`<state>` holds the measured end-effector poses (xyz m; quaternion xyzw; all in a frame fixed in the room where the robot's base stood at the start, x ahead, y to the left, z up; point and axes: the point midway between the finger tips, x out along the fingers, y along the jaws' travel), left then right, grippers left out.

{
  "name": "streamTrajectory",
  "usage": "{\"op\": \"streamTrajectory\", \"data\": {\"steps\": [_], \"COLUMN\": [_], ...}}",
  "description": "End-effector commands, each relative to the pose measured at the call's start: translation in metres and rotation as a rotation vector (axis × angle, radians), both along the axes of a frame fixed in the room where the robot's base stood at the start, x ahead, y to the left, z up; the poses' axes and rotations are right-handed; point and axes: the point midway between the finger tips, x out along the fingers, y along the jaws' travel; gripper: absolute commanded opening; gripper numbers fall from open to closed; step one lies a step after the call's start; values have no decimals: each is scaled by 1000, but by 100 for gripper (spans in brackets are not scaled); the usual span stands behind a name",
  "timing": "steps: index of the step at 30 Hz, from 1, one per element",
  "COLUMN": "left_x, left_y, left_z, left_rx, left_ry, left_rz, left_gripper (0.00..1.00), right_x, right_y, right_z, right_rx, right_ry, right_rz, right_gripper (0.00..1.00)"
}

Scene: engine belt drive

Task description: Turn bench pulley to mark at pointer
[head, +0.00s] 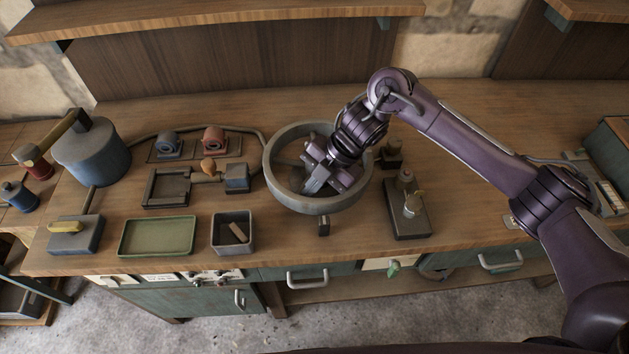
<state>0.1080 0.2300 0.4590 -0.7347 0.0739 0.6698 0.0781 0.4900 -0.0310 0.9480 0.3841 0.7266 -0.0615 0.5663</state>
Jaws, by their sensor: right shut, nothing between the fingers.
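The bench pulley (318,207) is a large grey wheel with a raised rim and spokes, set level on the wooden bench. My right gripper (312,186) reaches down inside the rim, over the spokes left of the middle, and is shut with nothing held. I cannot tell whether it touches a spoke. The hub is largely hidden by my gripper and wrist. A small dark block (323,226) stands at the front of the rim and may be the pointer. No mark on the pulley can be made out. My left gripper is not in view.
Left of the pulley are a small grey bin (248,250), a green tray (157,252) and a dark square frame (167,204). Right of it stands a dark block with upright parts (410,224). A belt-like loop (152,135) lies behind.

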Motion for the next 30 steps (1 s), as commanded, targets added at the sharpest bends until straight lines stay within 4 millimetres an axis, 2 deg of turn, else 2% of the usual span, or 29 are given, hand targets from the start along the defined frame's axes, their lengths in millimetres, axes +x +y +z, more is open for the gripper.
{"op": "streamTrajectory", "data": {"steps": [8,30], "left_x": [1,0], "left_y": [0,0], "left_z": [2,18], "left_rx": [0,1], "left_ry": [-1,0], "left_rz": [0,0], "left_gripper": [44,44], "right_x": [0,3], "right_y": [1,11], "right_z": [1,2], "right_rx": [0,0], "right_ry": [0,2], "right_rz": [-29,-296], "right_gripper": [0,0]}}
